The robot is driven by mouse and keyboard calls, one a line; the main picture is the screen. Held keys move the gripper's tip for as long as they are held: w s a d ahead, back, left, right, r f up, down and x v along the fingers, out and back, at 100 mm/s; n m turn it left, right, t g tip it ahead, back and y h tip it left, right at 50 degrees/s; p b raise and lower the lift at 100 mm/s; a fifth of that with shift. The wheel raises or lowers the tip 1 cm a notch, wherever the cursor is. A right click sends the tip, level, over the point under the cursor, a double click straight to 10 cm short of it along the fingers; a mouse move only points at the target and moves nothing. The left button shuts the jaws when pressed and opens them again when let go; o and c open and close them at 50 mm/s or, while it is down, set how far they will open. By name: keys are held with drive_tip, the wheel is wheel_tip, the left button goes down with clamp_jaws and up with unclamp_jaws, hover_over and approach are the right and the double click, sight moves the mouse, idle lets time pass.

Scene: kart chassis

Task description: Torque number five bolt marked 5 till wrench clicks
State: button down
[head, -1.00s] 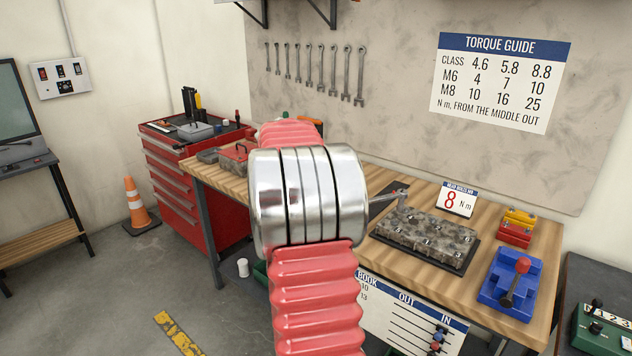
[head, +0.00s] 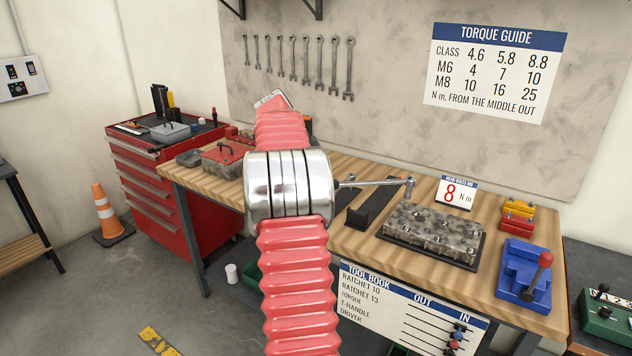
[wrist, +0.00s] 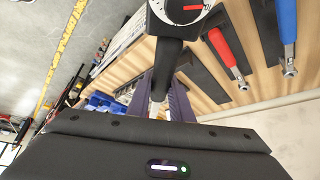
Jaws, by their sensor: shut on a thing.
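My gripper (wrist: 160,100) is shut on the dark handle of a torque wrench (wrist: 168,68). A round dial with a red mark shows at the wrench's top edge in the wrist view. In the head view my arm hides the gripper, and the wrench shaft (head: 378,183) sticks out to the right. Its head and socket point down at the back left of the grey, mottled engine block (head: 432,235). Whether the socket touches a bolt is unclear.
A card reading 8 N m (head: 457,193) stands behind the block. Blue holder (head: 522,270) with a red-knobbed lever is at right. Red-handled (wrist: 222,47) and blue-handled (wrist: 288,28) tools lie on the bench. A red tool chest (head: 170,190) stands at left.

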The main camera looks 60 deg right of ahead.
drive_tip(key=shift+w+r, duration=0.1)
drive_tip(key=shift+w, duration=0.35)
drive_tip(key=shift+s, duration=0.15)
drive_tip(key=shift+f, duration=3.6)
drive_tip(key=s+a+n+t+h, duration=0.1)
drive_tip(key=s+a+n+t, duration=0.2)
drive_tip(key=s, duration=0.8)
drive_tip(key=s+a+n+t+h, duration=0.1)
drive_tip(key=s+a+n+t, duration=0.1)
drive_tip(key=s+a+n, duration=0.4)
drive_tip(key=shift+s+a+n+t+h, duration=0.35)
drive_tip(key=shift+s+n, duration=1.35)
drive_tip(key=shift+s, duration=1.5)
